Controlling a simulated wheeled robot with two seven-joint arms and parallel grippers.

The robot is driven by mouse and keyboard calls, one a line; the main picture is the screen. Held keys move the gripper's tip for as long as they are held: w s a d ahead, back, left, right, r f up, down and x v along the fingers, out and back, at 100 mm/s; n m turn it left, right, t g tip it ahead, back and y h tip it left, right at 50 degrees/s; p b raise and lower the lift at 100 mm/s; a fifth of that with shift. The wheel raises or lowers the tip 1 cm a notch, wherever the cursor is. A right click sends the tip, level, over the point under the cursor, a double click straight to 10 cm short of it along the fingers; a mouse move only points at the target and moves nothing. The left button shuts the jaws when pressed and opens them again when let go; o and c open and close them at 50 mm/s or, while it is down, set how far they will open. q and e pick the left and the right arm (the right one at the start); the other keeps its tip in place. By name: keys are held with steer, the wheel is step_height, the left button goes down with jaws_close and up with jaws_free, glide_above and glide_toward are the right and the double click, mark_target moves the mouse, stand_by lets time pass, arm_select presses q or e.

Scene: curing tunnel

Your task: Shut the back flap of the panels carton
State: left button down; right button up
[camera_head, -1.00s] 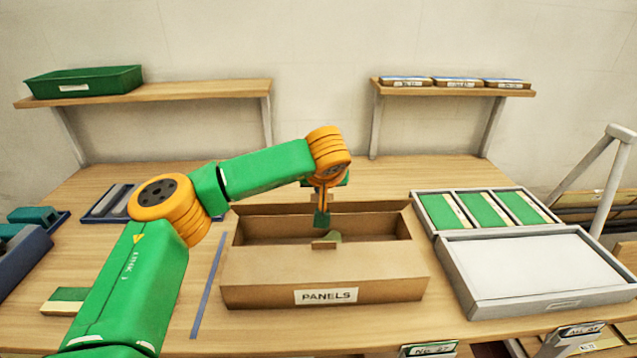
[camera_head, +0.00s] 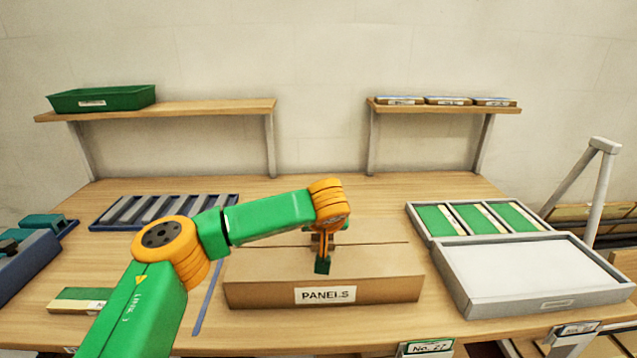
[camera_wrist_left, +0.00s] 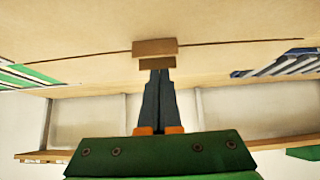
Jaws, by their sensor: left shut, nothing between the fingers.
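The panels carton (camera_head: 268,294), brown with a white PANELS label, stands on the bench. Its top is covered. The back flap (camera_head: 370,231) lies down about level behind a thin dark seam, with the front flap (camera_head: 385,263) on the near side. In the left wrist view two small brown tabs (camera_wrist_left: 155,47) sit by the seam at mid-width. My left gripper (camera_head: 322,266) is shut and empty, pointing down over the middle of the carton top. Its fingertips (camera_wrist_left: 157,73) are at or just above the tab; contact cannot be told. My right gripper is out of view.
On the right stand a tray of green panels (camera_head: 411,214) and a grey tray (camera_head: 455,298). A slotted rack (camera_head: 98,222) lies at the back left. Two wall shelves (camera_head: 200,106) are above the bench. A blue strip (camera_head: 208,300) lies left of the carton.

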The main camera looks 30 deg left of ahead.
arm_select(q)
steer(key=shift+s+d+f, duration=0.1)
steer(key=shift+s+f, duration=0.1)
steer(key=shift+f, duration=0.15)
steer(key=shift+s, duration=0.1)
stand_by(0.4)
